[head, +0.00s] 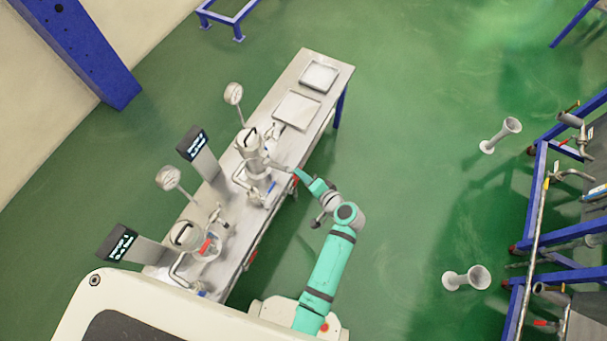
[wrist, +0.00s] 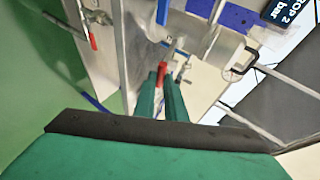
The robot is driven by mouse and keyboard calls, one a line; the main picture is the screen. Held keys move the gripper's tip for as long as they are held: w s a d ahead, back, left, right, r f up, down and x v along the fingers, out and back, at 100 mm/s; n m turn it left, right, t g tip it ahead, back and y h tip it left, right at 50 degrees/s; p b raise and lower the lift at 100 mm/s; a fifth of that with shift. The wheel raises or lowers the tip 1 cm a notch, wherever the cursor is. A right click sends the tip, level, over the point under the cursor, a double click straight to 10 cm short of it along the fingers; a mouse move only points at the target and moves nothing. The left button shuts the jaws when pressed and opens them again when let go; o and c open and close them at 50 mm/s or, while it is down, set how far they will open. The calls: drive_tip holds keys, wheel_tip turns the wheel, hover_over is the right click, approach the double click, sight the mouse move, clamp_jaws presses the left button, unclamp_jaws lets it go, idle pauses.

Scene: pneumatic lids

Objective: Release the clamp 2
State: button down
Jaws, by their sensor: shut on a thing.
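In the wrist view, my gripper (wrist: 160,75) has its two green fingers closed around a red clamp handle (wrist: 163,68), beside the metal vessel with the display (wrist: 284,14) partly reading "OP 2" and "bar". The clamp's metal linkage (wrist: 181,70) shows just beyond the fingertips. In the head view, my gripper (head: 299,174) reaches from the right to the far vessel (head: 251,155) on the bench. The handle is too small and covered to make out there. Whether the clamp is locked or released, I cannot tell.
The near vessel (head: 186,236) has its own red handle (head: 206,246) and display (head: 120,242). Gauges (head: 168,178) stand along the bench's left side. Two trays (head: 297,109) lie at the bench's far end.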

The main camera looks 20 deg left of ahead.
drive_tip(key=shift+s+d+f, duration=0.2)
drive_tip(key=shift+d+f, duration=0.3)
drive_tip(key=shift+f, duration=0.15)
drive_tip(key=c, duration=2.1)
unclamp_jaws()
drive_tip(key=v, duration=1)
drive_tip(key=shift+s+r, duration=0.15)
drive_tip(key=shift+r, duration=0.3)
